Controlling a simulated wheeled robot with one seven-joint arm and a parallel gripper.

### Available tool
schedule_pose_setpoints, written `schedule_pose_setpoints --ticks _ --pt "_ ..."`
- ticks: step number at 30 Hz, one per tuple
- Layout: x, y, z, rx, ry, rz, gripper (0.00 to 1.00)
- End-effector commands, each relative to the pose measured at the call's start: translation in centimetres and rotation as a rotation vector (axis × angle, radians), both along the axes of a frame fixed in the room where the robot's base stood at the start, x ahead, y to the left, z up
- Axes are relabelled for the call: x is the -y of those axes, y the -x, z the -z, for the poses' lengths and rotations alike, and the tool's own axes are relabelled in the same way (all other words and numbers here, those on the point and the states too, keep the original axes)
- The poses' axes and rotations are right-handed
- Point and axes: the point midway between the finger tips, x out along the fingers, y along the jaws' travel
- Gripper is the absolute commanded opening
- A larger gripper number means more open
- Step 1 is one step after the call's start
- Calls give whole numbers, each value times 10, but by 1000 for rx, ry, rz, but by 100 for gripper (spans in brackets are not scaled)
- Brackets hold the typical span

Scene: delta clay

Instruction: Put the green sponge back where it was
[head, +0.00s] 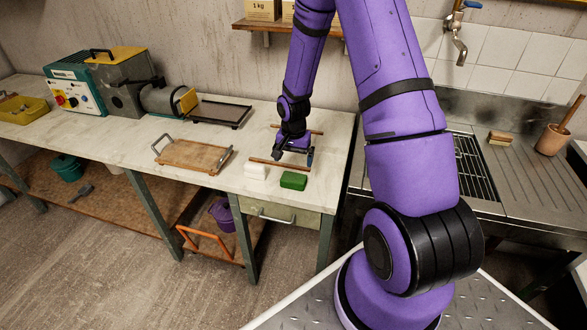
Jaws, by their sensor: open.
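The green sponge (293,181) lies flat on the light worktop (330,150), close to its front edge and above the drawer. My gripper (292,156) is open and low over the worktop, a little behind the sponge and apart from it. I see nothing between its fingers, though the view there is small and dark. A white block (256,171) lies just left of the sponge. A thin brown rod (279,164) lies behind both, between them and my gripper.
Another rod (302,130) lies farther back, partly hidden by my arm. A wooden tray with handles (193,156) and a dark shallow tray (220,111) stand to the left. A sink unit (505,175) with a brush (500,138) is at right. The worktop's right end looks clear.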

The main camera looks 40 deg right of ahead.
Motion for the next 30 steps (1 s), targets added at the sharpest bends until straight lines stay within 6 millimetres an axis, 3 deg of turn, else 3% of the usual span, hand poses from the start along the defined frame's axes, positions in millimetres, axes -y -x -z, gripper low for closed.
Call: schedule_pose_setpoints --ticks 10,13,20,30 --pt "-1 0 -32 5 4 -8 100" --pt "-4 0 -52 19 15 -37 100" --pt "-23 10 -134 77 62 -164 100" --pt "-58 55 -246 165 121 -364 100"
